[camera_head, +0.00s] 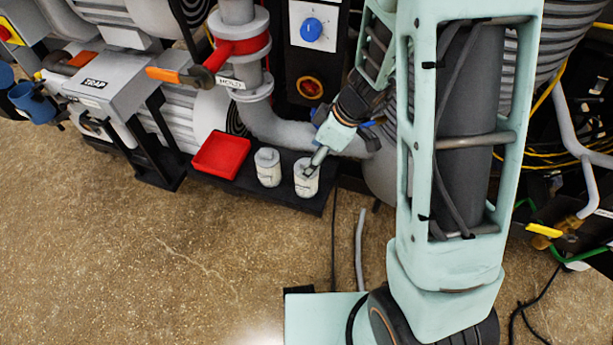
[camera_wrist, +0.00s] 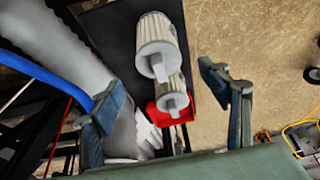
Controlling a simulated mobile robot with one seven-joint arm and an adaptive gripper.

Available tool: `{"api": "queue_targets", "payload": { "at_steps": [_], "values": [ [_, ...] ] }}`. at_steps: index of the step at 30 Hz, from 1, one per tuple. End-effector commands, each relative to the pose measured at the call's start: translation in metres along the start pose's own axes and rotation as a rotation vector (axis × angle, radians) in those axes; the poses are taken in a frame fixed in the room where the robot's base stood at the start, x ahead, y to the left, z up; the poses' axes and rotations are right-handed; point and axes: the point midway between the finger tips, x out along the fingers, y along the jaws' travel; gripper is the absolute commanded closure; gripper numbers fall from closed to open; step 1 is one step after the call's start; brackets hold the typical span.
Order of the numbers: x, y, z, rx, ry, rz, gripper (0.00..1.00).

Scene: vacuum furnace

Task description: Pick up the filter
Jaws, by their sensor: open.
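Two pale ribbed cylinders that look like filters stand on a black shelf. One filter (camera_head: 306,182) is on the right in the head view, and a second filter (camera_head: 268,169) is beside it to the left. My gripper (camera_head: 314,165) is at the top of the right-hand one and partly covers it. In the wrist view my open fingers (camera_wrist: 163,84) are wide apart with nothing held. The larger filter (camera_wrist: 155,38) and the smaller, farther filter (camera_wrist: 172,98) show between and beyond them, each with a small grey tab on its end. Contact cannot be told.
A red tray (camera_head: 221,155) sits on the black shelf (camera_head: 230,183) left of the filters. A grey pipe (camera_head: 285,133) and a black panel with a blue knob (camera_head: 311,29) stand close behind. The floor in front is mostly open.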

Motion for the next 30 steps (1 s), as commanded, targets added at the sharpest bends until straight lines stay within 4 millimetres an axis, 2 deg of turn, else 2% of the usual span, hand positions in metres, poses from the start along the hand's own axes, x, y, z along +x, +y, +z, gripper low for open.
{"api": "queue_targets", "payload": {
  "at_steps": [3,7,17,30],
  "values": [
    [0.023,-0.001,0.002,0.0,-0.003,-0.003,0.31],
    [0.038,-0.001,0.002,0.001,-0.002,-0.003,0.31],
    [0.043,0.0,0.001,0.0,-0.001,-0.001,0.32],
    [0.042,-0.001,0.001,0.0,-0.001,-0.001,0.8]
  ]
}}
